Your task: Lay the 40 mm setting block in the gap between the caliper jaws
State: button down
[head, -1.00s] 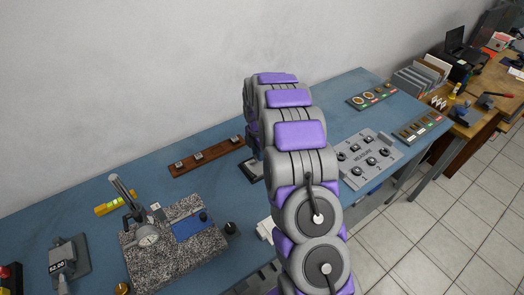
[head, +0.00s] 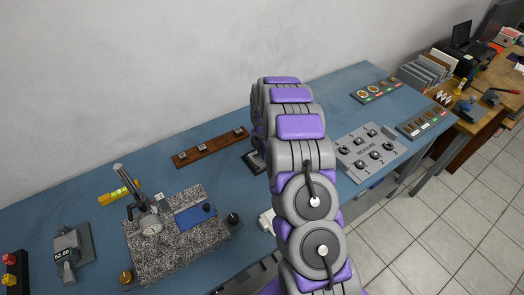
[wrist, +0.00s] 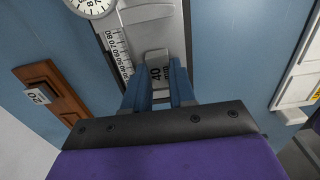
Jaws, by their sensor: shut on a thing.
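In the wrist view my gripper (wrist: 159,82) has its two blue fingers shut on a grey setting block (wrist: 157,58) marked 40. The block is over or at a pale grey metal caliper (wrist: 172,14) with a printed scale (wrist: 118,48) on its left and a round dial (wrist: 90,4) at the top. I cannot tell whether the block touches the caliper or sits between its jaws. In the head view my arm hides the gripper and the block.
A wooden rack (head: 196,153) holds several small blocks; one marked 20 (wrist: 40,96) shows in the wrist view. A granite stand (head: 165,255) with a dial gauge (head: 151,227) stands at the left. A grey MEASURE panel (head: 370,170) is right of my arm on the blue bench.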

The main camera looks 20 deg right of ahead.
jog(key=shift+d+f, duration=0.1)
jog(key=shift+d, duration=0.7)
jog(key=shift+a, duration=0.85)
jog(key=shift+d, duration=0.5)
jog(key=c, duration=1.2)
grip_release()
jog(key=shift+d+f, duration=0.1)
jog(key=shift+d, duration=0.15)
jog(key=o, duration=0.4)
jog(key=shift+a, duration=0.3)
jog(key=shift+c, duration=0.2)
jog(key=shift+a, duration=0.25)
jog(key=shift+c, duration=0.5)
jog(key=shift+d, duration=0.4)
jog(key=c, duration=0.4)
jog(key=shift+a, duration=0.1)
jog(key=shift+c, duration=0.2)
